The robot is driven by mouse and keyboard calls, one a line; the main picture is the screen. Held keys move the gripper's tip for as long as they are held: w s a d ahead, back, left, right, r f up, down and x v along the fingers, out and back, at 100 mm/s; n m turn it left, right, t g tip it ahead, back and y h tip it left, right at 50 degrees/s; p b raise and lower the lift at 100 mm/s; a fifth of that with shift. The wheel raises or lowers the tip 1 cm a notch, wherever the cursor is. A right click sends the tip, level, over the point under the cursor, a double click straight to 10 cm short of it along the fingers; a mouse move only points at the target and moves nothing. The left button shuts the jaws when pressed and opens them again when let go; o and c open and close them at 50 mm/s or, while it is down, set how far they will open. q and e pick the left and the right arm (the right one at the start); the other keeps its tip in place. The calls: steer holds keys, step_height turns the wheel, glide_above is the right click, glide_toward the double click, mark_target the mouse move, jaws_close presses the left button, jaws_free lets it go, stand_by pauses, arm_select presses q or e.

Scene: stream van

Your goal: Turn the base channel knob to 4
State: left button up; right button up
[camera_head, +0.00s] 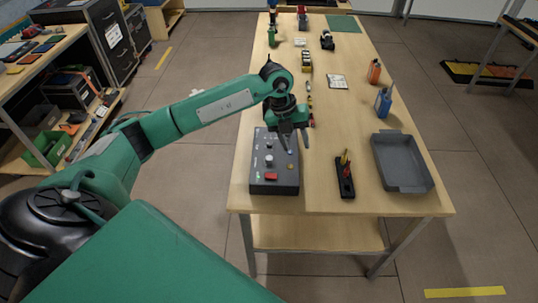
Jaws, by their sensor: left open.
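A dark grey control box (265,188) lies at the near left end of the wooden table. Small knobs and buttons sit on its top, among them a red one (271,177); their markings are too small to read, so I cannot tell which is the base channel knob or where it points. My left gripper (295,145) is open above the far right part of the box, pointing down, with its fingers apart. I cannot tell whether a finger touches a knob. My left arm comes in from the left. My right gripper is not in view.
A black holder (345,190) with pens stands right of the box, then a grey tray (423,184). A blue bottle (383,102) and an orange bottle (374,72) stand behind. Small items line the table's (345,115) far part. Its middle is mostly clear.

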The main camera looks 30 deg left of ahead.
mark_target(269, 157)
arm_select(q)
steer(key=a+r+n+y, duration=0.2)
steer(key=a+y, duration=0.2)
steer(key=a, duration=0.5)
steer(key=shift+g, duration=0.3)
step_height(269, 157, down, 13)
steer(key=p, duration=0.3)
steer(key=shift+w+d+f, duration=0.1)
steer(key=shift+c, duration=0.3)
jaws_close()
